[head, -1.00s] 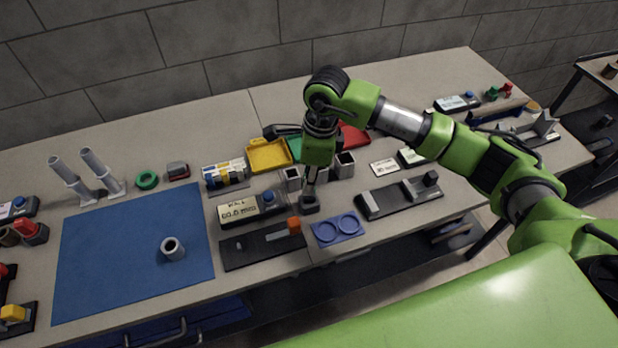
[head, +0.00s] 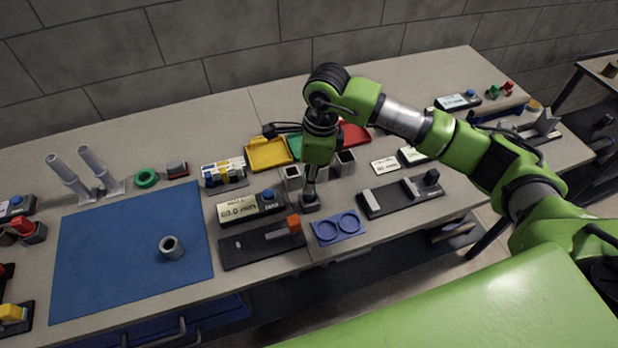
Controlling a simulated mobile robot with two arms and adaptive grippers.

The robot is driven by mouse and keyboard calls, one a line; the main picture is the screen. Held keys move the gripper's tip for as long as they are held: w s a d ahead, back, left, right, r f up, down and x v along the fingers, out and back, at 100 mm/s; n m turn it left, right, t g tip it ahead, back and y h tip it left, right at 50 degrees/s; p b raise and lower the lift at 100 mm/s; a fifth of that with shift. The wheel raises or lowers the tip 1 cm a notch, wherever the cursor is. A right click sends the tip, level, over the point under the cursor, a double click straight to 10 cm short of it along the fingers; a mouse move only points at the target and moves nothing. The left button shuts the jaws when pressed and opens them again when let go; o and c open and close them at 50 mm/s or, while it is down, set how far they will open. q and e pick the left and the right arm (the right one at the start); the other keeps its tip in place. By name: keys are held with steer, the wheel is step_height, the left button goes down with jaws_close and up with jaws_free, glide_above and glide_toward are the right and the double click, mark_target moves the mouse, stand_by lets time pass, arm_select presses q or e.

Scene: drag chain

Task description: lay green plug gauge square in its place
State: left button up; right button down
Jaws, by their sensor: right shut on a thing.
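My right gripper (head: 310,200) points down at the table's middle, just behind the blue tray with two round recesses (head: 338,228). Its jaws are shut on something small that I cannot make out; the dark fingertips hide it. I cannot clearly identify the green plug gauge. A small green piece (head: 492,92) stands at the far right beside a red one, and a green ring (head: 146,178) lies at the back left. My left gripper is out of view.
A black fixture with an orange block (head: 262,246) lies left of the gripper, and a display box (head: 248,207) stands behind it. A black slide gauge (head: 400,195) is at the right. Yellow (head: 268,154) and red bins stand behind. The blue mat (head: 120,250) holds a grey cylinder (head: 171,247).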

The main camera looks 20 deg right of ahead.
steer(key=shift+b, duration=0.3)
stand_by(0.8)
steer(key=shift+f+b, duration=2.05)
steer(key=shift+b, duration=0.05)
stand_by(0.6)
steer(key=c, duration=1.8)
jaws_free()
steer(key=shift+o, duration=0.2)
steer(key=shift+r, duration=0.1)
steer(key=r, duration=0.4)
steer(key=d+r, duration=0.1)
steer(key=r, duration=0.6)
steer(key=shift+s+d+r, duration=0.15)
steer(key=shift+s+r, duration=0.1)
steer(key=shift+r, duration=0.15)
steer(key=shift+f, duration=0.1)
